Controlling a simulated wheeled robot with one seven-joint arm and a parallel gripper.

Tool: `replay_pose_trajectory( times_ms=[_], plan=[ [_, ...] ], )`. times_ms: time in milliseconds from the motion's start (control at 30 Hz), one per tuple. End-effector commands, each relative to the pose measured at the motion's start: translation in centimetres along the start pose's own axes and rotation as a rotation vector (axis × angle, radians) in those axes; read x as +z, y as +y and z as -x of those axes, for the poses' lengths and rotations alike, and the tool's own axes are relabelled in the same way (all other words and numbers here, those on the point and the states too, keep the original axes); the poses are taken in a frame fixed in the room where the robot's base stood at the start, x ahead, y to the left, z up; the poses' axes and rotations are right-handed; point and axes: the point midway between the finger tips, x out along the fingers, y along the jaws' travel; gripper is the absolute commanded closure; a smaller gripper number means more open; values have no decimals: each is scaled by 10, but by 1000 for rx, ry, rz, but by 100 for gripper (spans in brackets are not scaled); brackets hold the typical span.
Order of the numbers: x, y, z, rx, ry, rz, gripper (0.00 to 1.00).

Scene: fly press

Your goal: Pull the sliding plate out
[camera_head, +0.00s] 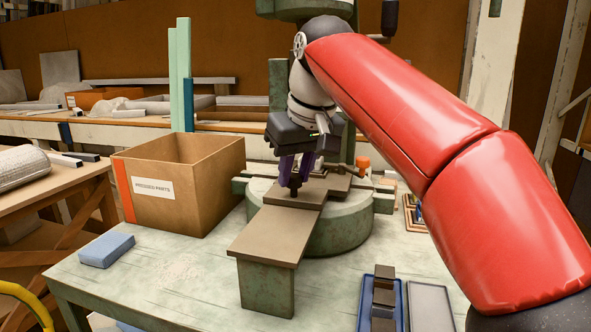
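The sliding plate (270,236) is a flat brown plate that sticks out toward me from the round green press base (345,231), over a green support block (266,288). My gripper (294,190) points down at the plate's far part, where a small dark knob or peg stands between its purple fingers. The fingers are close around that spot. I cannot tell whether they are shut on it. The press column (281,85) rises behind my gripper, and my arm hides part of the press.
An open cardboard box (190,207) labelled pressed parts stands left of the press. A blue sponge (106,250) lies at the table's left. A blue tray with dark blocks (382,290) and a grey tray (430,305) lie at the front right. The table's front left is clear.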

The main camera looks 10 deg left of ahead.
Motion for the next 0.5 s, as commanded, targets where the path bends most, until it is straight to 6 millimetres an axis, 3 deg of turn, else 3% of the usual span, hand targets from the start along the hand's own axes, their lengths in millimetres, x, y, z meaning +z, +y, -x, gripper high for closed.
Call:
replay_pose_trajectory(
  times_ms=[167, 500],
  plan=[
    [0, 0, 0, 0, 0, 0, 100],
    [6, -7, 2, 0, 1, 1, 100]
  ],
)
